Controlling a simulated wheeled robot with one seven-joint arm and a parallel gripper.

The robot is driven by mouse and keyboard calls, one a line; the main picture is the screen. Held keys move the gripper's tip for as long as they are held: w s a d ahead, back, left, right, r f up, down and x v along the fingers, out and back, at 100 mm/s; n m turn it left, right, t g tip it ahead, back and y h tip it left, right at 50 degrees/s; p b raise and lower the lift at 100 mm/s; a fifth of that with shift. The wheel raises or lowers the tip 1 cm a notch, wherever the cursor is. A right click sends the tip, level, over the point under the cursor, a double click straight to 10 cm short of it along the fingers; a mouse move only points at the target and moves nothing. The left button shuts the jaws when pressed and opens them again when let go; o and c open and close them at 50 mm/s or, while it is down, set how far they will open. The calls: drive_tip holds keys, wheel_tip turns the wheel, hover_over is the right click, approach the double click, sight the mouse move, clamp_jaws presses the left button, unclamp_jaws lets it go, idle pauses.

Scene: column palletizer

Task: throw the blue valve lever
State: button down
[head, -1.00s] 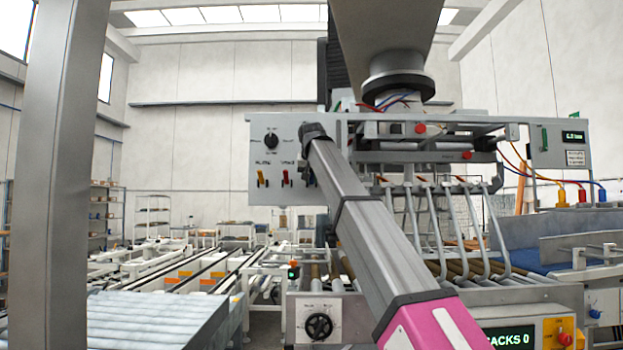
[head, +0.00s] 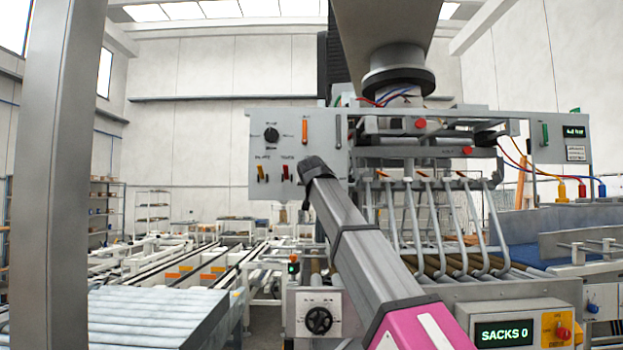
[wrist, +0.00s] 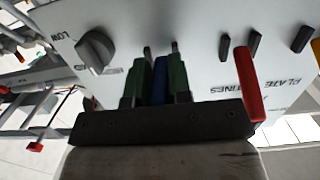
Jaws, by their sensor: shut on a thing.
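The blue valve lever (wrist: 160,80) stands upright on the pale control panel (wrist: 205,45) in the wrist view. My gripper (wrist: 157,72) has its two green-padded fingers on either side of it, shut on it. In the head view my gripper (head: 313,172) is at the lower right of the control panel (head: 262,193), and the blue lever and fingertips are hidden behind it.
A red lever (wrist: 249,85) stands close to the right of my gripper, and a grey knob (wrist: 96,50) to the left. In the head view, an orange lever (head: 305,131) is above my gripper. Bent metal tines (head: 445,225) hang to the right.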

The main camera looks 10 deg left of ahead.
drive_tip(key=shift+w+a+f+t+y, duration=0.15)
drive_tip(key=shift+f+t+y, duration=0.2)
drive_tip(key=shift+t, duration=0.6)
drive_tip(key=shift+w+d+f+t+y, duration=0.15)
drive_tip(key=shift+f+t, duration=0.3)
drive_tip(key=shift+t, duration=0.5)
drive_tip(key=shift+a, duration=0.1)
drive_tip(key=c, duration=1)
unclamp_jaws()
drive_tip(key=shift+c, duration=0.2)
drive_tip(key=shift+s, duration=0.1)
drive_tip(key=v, duration=1)
drive_tip(key=shift+s+f, duration=0.25)
drive_tip(key=shift+f, duration=0.05)
